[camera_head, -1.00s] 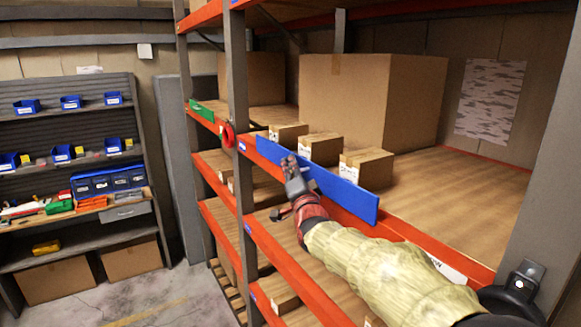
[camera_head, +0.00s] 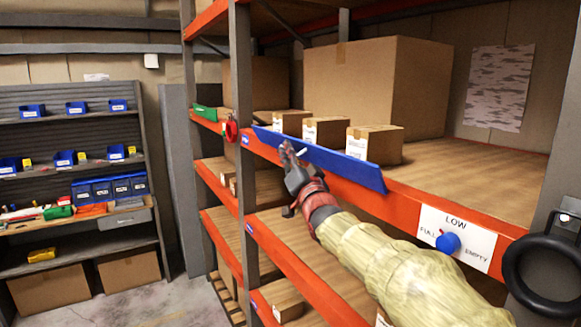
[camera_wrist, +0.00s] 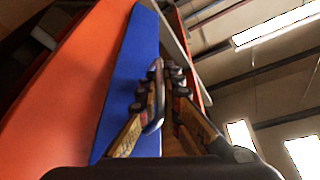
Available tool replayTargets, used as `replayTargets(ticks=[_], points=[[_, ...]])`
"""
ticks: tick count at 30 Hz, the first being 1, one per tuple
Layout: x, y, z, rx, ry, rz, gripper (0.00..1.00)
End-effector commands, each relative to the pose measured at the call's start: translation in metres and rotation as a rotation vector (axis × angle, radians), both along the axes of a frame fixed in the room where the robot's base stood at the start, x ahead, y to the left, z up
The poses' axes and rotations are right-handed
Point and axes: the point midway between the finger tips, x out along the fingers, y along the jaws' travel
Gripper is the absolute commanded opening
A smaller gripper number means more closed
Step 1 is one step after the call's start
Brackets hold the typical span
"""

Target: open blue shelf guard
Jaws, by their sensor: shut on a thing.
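The blue shelf guard (camera_head: 340,166) is a long flat panel along the front edge of the upper orange shelf beam. It leans outward from the shelf, its top edge tipped toward me. My gripper (camera_head: 291,158) is at the guard's outer side, left of its middle, with its fingers closed at the panel. In the wrist view the guard (camera_wrist: 128,85) runs alongside the orange beam, and the gripper's fingers (camera_wrist: 163,70) are close together over its right edge. The exact contact is partly hidden by the fingers.
Small cartons (camera_head: 375,144) stand just behind the guard, with a big carton (camera_head: 350,85) farther back. A white panel with a blue knob (camera_head: 448,243) is on the beam at right, beside a black ring (camera_head: 545,272). A green guard (camera_head: 206,113) is at left.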

Motion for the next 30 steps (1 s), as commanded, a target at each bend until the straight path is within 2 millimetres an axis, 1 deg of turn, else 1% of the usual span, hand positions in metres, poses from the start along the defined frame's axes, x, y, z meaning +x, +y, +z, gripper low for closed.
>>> replayTargets(ticks=[1, 9, 21, 30], points=[[0.000, 0.000, -0.010, -0.029, -0.018, -0.001, 0.00], [-0.002, 0.004, -0.023, -0.223, -0.148, -0.002, 0.00], [-0.004, 0.006, -0.037, -0.480, -0.322, -0.001, 0.00], [-0.004, 0.006, -0.042, -0.576, -0.389, 0.000, 0.00]])
